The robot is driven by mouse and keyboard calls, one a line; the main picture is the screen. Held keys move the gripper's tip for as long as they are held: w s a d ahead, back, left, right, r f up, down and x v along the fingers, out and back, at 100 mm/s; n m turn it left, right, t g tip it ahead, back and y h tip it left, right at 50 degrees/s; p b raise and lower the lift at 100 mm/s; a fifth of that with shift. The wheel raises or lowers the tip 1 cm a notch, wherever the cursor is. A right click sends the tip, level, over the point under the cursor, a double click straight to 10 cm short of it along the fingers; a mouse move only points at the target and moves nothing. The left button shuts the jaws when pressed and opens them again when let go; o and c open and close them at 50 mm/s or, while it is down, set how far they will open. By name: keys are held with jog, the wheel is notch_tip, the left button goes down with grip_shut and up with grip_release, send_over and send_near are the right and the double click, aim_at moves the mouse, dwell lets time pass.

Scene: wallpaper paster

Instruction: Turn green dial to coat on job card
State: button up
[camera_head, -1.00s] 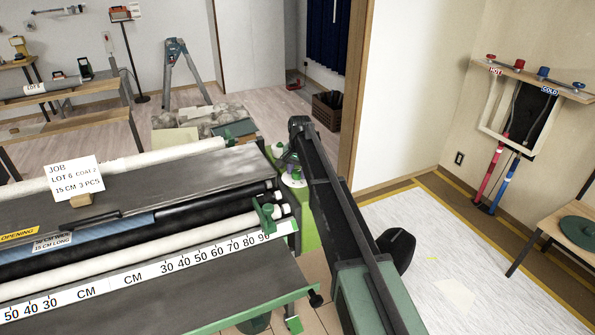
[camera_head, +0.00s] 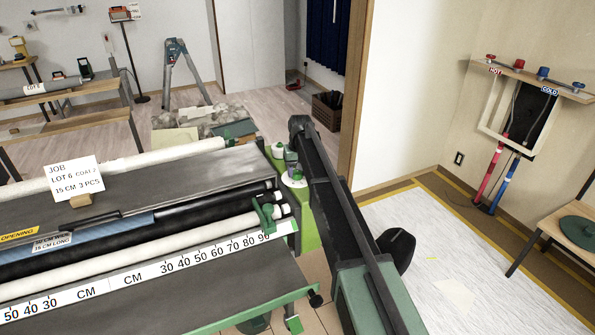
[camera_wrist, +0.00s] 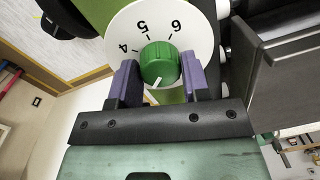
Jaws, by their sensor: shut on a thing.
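The green dial (camera_wrist: 159,62) sits on a round white plate (camera_wrist: 197,30) with black numbers 4, 5 and 6 showing. My gripper (camera_wrist: 160,78) has its two purple fingers on either side of the dial, shut on it. A white pointer mark on the dial points toward the bottom of the wrist view, slightly left, away from the visible numbers. The plate's lower part is hidden by my gripper. In the head view the plate (camera_head: 294,182) shows at the machine's right end, beside my arm.
The pasting machine (camera_head: 200,185) with rollers and a centimetre scale (camera_head: 150,273) fills the left. My arm crosses its right end. A white floor sheet (camera_head: 440,240) lies right, below hot and cold taps (camera_head: 540,80). A stool (camera_head: 565,235) stands far right.

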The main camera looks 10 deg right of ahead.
dwell(0.4)
jog(key=o, duration=0.9)
jog(key=shift+o, duration=0.2)
notch_tip(320, 180, up, 11)
jog(key=p, duration=1.1)
jog(key=shift+d, duration=0.25)
jog(key=shift+f, duration=0.1)
jog(key=s, duration=4)
jog(key=shift+s+a+h, duration=0.2)
jog(key=shift+h, duration=0.1)
